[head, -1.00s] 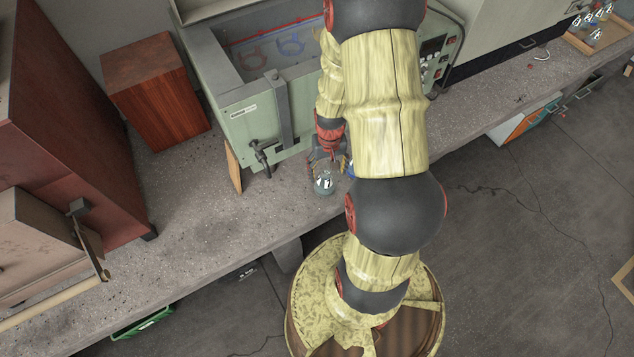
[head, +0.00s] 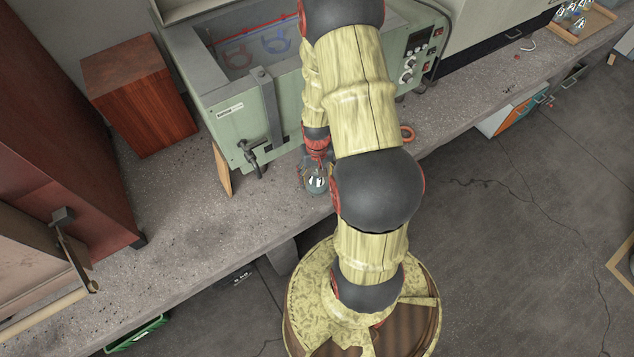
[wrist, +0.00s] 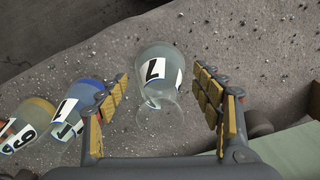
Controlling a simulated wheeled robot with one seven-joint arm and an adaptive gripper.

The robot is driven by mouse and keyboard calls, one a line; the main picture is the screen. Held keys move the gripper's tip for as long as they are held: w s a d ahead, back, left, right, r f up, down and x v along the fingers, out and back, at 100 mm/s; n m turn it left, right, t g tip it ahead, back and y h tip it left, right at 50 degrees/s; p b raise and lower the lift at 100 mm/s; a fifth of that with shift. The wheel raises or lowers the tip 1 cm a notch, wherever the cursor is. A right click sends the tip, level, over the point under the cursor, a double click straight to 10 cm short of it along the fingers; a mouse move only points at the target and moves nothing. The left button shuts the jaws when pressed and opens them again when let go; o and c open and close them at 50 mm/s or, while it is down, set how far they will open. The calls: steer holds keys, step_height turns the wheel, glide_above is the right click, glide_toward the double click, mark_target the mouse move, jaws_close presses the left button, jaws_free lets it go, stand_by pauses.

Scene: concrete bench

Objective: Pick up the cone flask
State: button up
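A clear glass flask with greyish contents and a black-and-white label (wrist: 160,75) stands on the bench between my fingers in the wrist view. In the head view the flask (head: 317,183) is near the bench's front edge, below the green bath. My gripper (wrist: 168,100) is open, with one yellow-padded finger on each side of the flask and a visible gap to each. In the head view my gripper (head: 316,168) is dark and partly merges with the flask.
The green bath (head: 245,115) stands close behind my gripper. A wooden block (head: 138,95) and a red-brown cabinet (head: 65,110) are to the left. A tray of flasks (head: 583,22) is at the far right. The bench's left front (head: 180,230) is clear.

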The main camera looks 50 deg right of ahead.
steer(key=c, duration=1.4)
steer(key=shift+o, duration=0.2)
